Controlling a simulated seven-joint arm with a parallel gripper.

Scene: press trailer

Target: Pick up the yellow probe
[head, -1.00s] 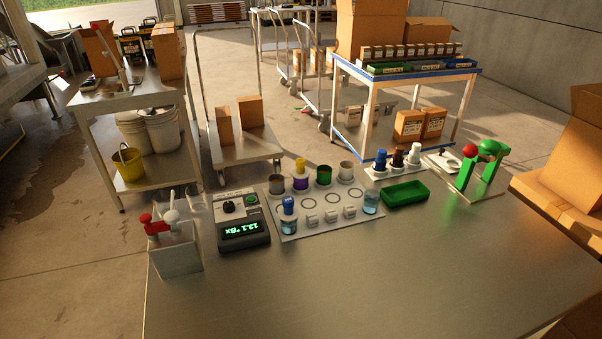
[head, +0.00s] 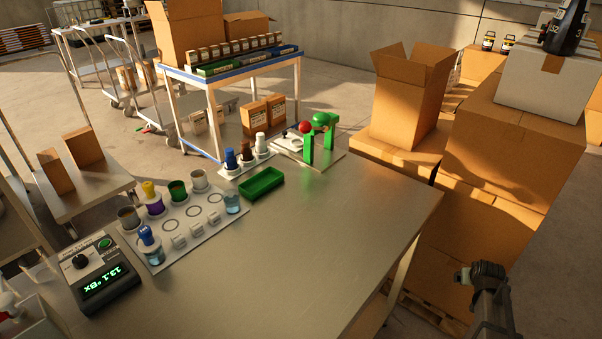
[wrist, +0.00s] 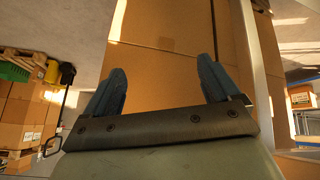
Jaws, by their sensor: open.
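A small yellow-topped piece (head: 148,187), which looks like the yellow probe, stands upright at a purple-banded cup (head: 155,205) in the head view. The cup is in the back row of a pale sample board (head: 196,236) on the left part of the steel table (head: 290,255). The lower part of the yellow piece is hidden. My gripper (wrist: 161,68) is open and empty in the wrist view, with cardboard boxes beyond its blue fingers. The probe does not show in the wrist view.
A meter (head: 103,276) sits left of the board. Blue-topped piece (head: 146,236), other cups, green tray (head: 261,183) and green stand with red ball (head: 318,135) are nearby. The table's front right is clear. Cardboard boxes (head: 508,170) stack beyond its right edge.

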